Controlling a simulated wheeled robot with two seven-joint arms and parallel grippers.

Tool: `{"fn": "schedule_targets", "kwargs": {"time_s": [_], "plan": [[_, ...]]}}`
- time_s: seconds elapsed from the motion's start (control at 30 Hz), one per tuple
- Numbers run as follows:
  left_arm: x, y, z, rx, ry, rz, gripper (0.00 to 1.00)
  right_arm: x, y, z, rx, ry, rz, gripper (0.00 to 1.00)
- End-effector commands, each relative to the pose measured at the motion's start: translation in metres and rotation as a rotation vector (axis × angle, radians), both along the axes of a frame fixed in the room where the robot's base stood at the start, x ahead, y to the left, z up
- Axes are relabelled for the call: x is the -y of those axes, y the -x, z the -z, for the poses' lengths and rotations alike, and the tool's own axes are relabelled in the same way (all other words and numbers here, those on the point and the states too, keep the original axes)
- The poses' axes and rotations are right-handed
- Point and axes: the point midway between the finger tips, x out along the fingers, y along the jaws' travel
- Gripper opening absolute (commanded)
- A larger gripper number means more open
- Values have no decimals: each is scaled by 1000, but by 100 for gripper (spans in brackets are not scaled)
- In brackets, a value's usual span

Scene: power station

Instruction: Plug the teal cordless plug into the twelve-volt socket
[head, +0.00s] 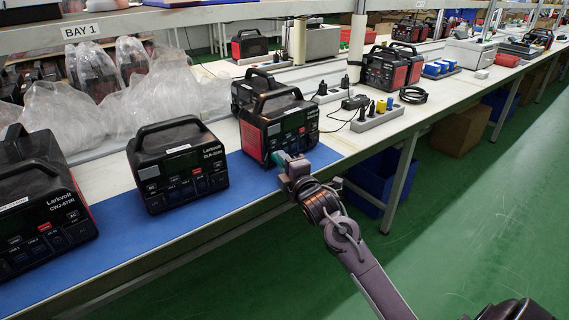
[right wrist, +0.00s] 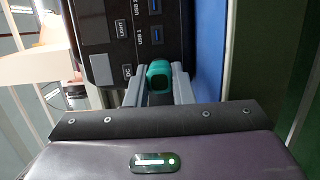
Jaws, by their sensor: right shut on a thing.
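The teal cordless plug (head: 281,157) is between the fingers of my right gripper (head: 285,160), against or just in front of the lower front panel of a black and red power station (head: 257,139). In the right wrist view the teal plug (right wrist: 159,73) sits between the two grey fingers of my right gripper (right wrist: 159,84), shut on it. The power station's panel (right wrist: 118,30) there shows labels LIGHT, DC, USB 1 and USB 2. The twelve-volt socket is not seen clearly; the plug and fingers block that area. I cannot tell whether the plug is inside it. My left gripper is not in view.
Two more power stations (head: 180,165) (head: 40,200) stand to the left on the blue mat (head: 130,250). Another is close behind the gripped plug's station. Green floor is open in front.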

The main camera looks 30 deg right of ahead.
Motion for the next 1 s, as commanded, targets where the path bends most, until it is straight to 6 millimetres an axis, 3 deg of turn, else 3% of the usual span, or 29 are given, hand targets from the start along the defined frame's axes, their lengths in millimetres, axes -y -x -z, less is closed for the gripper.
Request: {"fn": "schedule_targets", "kwargs": {"time_s": [0.03,0.07,0.23,0.57,0.67,1.0], "plan": [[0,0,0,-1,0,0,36,0,-1,0,1,0,0,0],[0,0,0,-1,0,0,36,0,-1,0,0,0,0,25],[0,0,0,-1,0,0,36,0,-1,0,0,0,0,47],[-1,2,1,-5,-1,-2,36,0,0,0,0,0,0,47],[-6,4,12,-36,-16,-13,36,0,0,0,0,0,0,47],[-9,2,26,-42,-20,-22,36,-8,56,1,-3,1,0,47]]}}
